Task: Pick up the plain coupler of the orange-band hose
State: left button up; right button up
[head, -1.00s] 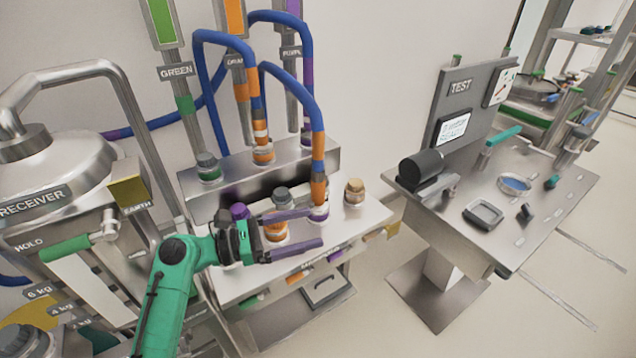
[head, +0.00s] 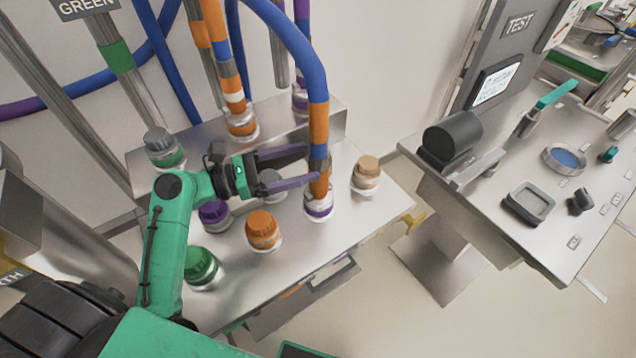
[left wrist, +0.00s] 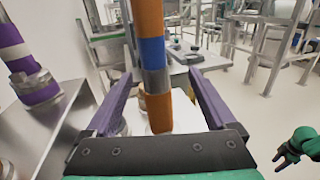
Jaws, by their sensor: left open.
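The blue orange-band hose (head: 303,60) arches over and comes down to a coupler (head: 318,183) with an orange band and no white band. That coupler stands upright on a purple-banded port (head: 318,206) on the bench. The hose's other coupler (head: 235,98), with a white band, stands on the rear shelf. My left gripper (head: 311,165) is open, its purple fingers pointing at the plain coupler. In the left wrist view the coupler (left wrist: 156,80) runs between the spread fingers, with no clear contact. My right gripper (left wrist: 288,157) shows small at the right edge there.
Capped ports stand on the bench: green (head: 202,268), orange (head: 262,230), purple (head: 214,213), grey (head: 270,183) and tan (head: 366,174). A grey-banded post with a green band (head: 118,57) rises behind. The test table (head: 480,215) stands to the right, across a gap.

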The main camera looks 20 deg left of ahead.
aim_at(318, 183)
pick_arm(q)
notch_tip(318, 183, down, 5)
jog(key=b, duration=0.3)
jog(key=p+x, duration=0.1)
jog(key=x, duration=0.1)
jog(key=r+x, duration=0.1)
jog(key=x, duration=0.1)
jog(key=p+x, duration=0.1)
jog(key=x, duration=0.2)
jog(key=shift+w+a+r+p, duration=0.15)
jog(key=shift+w+r+p, duration=0.05)
jog(key=shift+w+p, duration=0.15)
jog(key=shift+w+f, duration=0.1)
jog(key=shift+w, duration=0.1)
jog(key=shift+s, duration=0.1)
grip_shut()
pick_arm(e)
jog(key=shift+w+f, duration=0.3)
jog(key=shift+f, duration=0.55)
